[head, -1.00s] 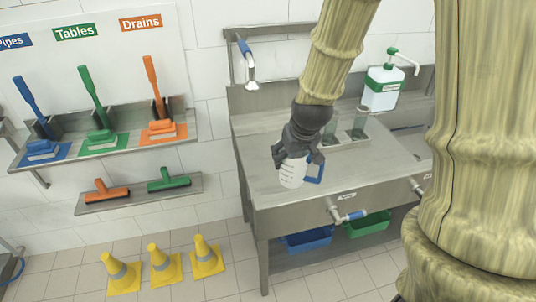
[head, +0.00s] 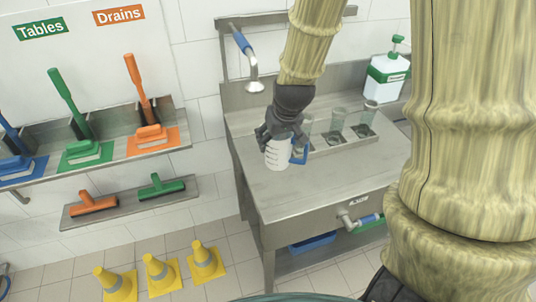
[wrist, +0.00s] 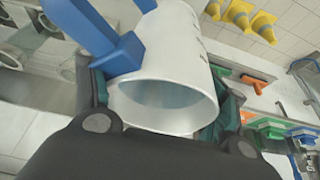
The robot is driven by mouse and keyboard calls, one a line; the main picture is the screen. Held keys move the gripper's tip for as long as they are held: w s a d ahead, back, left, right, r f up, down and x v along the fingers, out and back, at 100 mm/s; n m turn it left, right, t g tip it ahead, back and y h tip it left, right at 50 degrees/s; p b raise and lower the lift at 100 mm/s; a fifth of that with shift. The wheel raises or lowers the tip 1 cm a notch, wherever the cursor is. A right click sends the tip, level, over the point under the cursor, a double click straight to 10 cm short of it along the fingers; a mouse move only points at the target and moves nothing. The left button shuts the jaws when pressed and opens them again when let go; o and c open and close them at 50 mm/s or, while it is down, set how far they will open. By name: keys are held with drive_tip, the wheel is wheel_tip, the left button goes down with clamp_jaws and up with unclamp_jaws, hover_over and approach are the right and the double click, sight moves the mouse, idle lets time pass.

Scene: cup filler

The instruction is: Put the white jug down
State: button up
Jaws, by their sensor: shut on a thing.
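The white jug (head: 279,154) has a blue handle (head: 299,152) on its right side and dark marks on its wall. My gripper (head: 277,138) is shut on the jug near its rim, from above. In the head view the jug is over the left part of the steel counter (head: 300,190), roughly upright. I cannot tell whether its base touches the counter. In the wrist view the jug (wrist: 175,65) fills the middle, its open mouth facing the camera, with a finger on each side.
Clear cups (head: 338,118) stand in a recessed tray behind and right of the jug. A tap (head: 253,85) hangs at the back left. A white dispenser (head: 386,78) stands at the back right. The counter's front is bare. Yellow cones (head: 159,271) stand on the floor.

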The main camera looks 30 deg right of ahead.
sight(277, 161)
drive_tip(key=shift+x, duration=0.8)
drive_tip(key=shift+s+f+b, duration=0.55)
drive_tip(key=shift+s+b, duration=0.1)
drive_tip(key=shift+b, duration=0.5)
wheel_tip(277, 161, down, 7)
drive_tip(key=b, duration=0.6)
drive_tip(key=shift+w+r, duration=0.15)
drive_tip(key=shift+r, duration=0.1)
drive_tip(key=shift+w+d+f+b, duration=0.2)
drive_tip(key=shift+w+f+b, duration=0.15)
drive_tip(key=shift+w, duration=0.25)
drive_tip(key=shift+w+d+f+p, duration=0.95)
drive_tip(key=shift+w+d, duration=0.25)
drive_tip(key=shift+w, duration=1)
drive_tip(key=shift+w+d+f+p, duration=0.8)
drive_tip(key=shift+w+d+p, duration=0.35)
drive_tip(key=shift+w, duration=1)
drive_tip(key=shift+w+d+f+p, duration=0.9)
drive_tip(key=shift+w+d, duration=0.35)
drive_tip(key=shift+w, duration=0.95)
drive_tip(key=shift+a, duration=0.1)
